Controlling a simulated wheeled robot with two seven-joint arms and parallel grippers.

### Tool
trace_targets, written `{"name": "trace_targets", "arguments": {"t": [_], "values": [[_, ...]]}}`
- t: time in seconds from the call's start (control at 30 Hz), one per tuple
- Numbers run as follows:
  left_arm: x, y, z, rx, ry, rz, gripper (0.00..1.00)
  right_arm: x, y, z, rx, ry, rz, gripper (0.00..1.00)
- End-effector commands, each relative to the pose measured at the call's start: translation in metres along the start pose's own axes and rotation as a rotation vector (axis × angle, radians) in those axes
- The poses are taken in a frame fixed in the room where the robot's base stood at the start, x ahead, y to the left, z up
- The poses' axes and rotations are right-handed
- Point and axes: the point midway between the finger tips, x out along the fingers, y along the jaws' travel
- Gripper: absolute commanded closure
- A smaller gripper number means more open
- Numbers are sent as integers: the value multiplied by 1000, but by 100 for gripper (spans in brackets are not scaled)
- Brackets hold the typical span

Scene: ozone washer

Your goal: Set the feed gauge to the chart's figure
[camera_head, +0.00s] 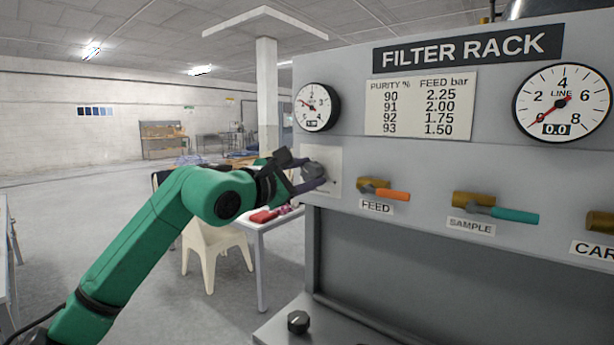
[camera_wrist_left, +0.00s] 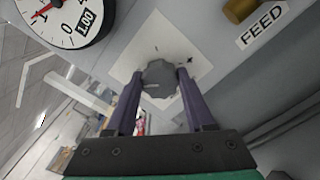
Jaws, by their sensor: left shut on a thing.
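My left gripper (camera_head: 308,178) is shut on a dark grey knob (camera_wrist_left: 159,82) on a pale plate (camera_wrist_left: 150,45) at the rack's left end. In the left wrist view its purple fingers (camera_wrist_left: 155,95) sit on both sides of the knob. Above it is a round gauge (camera_head: 316,106) with a red needle; its small window reads 1.00 in the left wrist view (camera_wrist_left: 68,18). The chart (camera_head: 420,105) lists purity 90, 91, 92, 93 against feed bar 2.25, 2.00, 1.75, 1.50. My right gripper does not show.
Right of the knob are the orange FEED valve handle (camera_head: 390,194) and the teal SAMPLE handle (camera_head: 515,215). The LINE gauge (camera_head: 563,102) at the right reads 0.0. A black knob (camera_head: 298,321) stands low in front. A table (camera_head: 262,222) and white chair (camera_head: 213,248) stand behind my arm.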

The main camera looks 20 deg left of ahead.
Motion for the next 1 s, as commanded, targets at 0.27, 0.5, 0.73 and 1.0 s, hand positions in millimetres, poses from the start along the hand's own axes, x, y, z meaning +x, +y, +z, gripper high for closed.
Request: {"name": "trace_targets", "arguments": {"t": [0.27, 0.5, 0.73, 1.0], "values": [[0, 0, 0, 42, -1, 1, 100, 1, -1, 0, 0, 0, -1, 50], [0, 0, 1, 42, -1, 1, 100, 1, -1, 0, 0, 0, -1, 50], [0, 0, 0, 42, -1, 1, 17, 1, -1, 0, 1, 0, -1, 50], [-3, 0, -1, 42, -1, 1, 17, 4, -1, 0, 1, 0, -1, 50]]}}
